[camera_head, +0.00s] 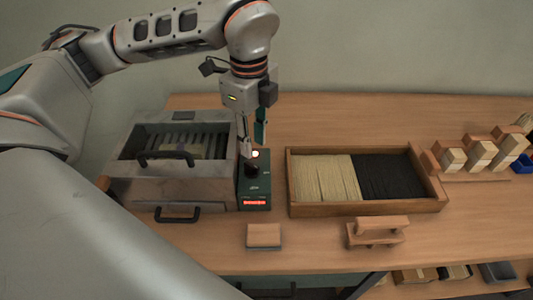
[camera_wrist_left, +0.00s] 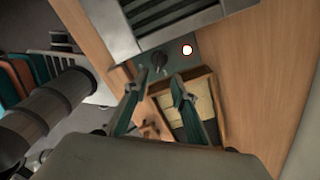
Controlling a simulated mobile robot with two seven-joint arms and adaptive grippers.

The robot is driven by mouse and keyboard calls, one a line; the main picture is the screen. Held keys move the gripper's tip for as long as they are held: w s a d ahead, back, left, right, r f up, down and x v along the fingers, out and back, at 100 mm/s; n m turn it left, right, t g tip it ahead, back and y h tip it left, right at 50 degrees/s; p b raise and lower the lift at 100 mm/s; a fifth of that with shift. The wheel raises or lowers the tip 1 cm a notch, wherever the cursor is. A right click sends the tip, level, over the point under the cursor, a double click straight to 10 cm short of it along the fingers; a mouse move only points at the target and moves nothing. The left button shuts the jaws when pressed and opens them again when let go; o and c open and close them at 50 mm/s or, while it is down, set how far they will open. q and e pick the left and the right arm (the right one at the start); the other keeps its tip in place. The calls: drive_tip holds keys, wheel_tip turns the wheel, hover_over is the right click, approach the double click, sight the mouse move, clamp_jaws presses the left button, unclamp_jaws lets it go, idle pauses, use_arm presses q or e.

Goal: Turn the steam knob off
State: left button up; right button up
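The steam knob (camera_head: 252,169) is a small dark knob on top of a narrow green control box (camera_head: 254,187) with a lit red display on its front. A glowing white lamp (camera_wrist_left: 187,49) sits beside the knob (camera_wrist_left: 158,61) in the left wrist view. My left gripper (camera_head: 251,147) points down just above the control box. In the left wrist view my left gripper (camera_wrist_left: 158,80) has its fingers spread, with the knob beyond the gap between the tips. I cannot tell whether a finger touches the knob. My right gripper is not in view.
A grey metal steamer box (camera_head: 170,190) with black handles stands directly left of the control box. A wooden tray (camera_head: 365,208) of pale and black bristles lies to the right. Wooden blocks (camera_head: 264,235) lie in front. Brush pieces (camera_head: 480,155) stand at far right.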

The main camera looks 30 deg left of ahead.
sight(254, 166)
use_arm(q)
wheel_tip(254, 166, down, 8)
drive_tip(key=shift+s+r, duration=0.15)
drive_tip(key=shift+r, duration=0.05)
idle(0.3)
clamp_jaws()
